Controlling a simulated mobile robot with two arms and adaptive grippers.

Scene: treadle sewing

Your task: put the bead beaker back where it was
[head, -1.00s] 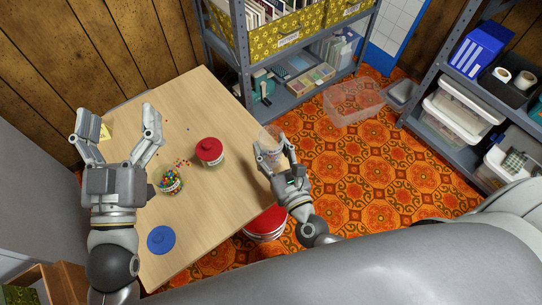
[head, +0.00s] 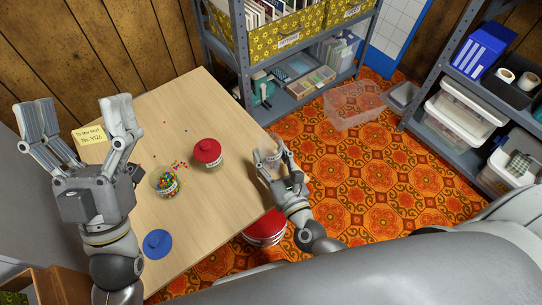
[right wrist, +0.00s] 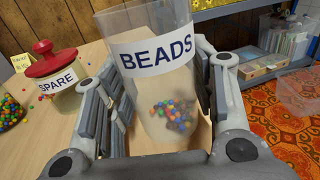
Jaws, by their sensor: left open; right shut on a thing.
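The bead beaker (right wrist: 165,75) is a clear cup labelled BEADS with a few coloured beads at its bottom. My right gripper (head: 275,158) is shut on it, with fingers on both sides in the right wrist view. In the head view the beaker (head: 266,154) is at the table's right edge; I cannot tell whether it touches the tabletop. My left gripper (head: 80,112) is open and empty over the table's left side. An open jar of beads (head: 166,186) stands on the table, and a blue lid (head: 157,244) lies in front of it.
A red-lidded jar labelled SPARE (head: 208,153) stands between the open jar and the beaker. Loose beads (head: 181,165) lie near the open jar. A yellow note (head: 90,135) is at the table's left. The back of the table (head: 185,95) is clear. A shelf (head: 275,105) stands behind.

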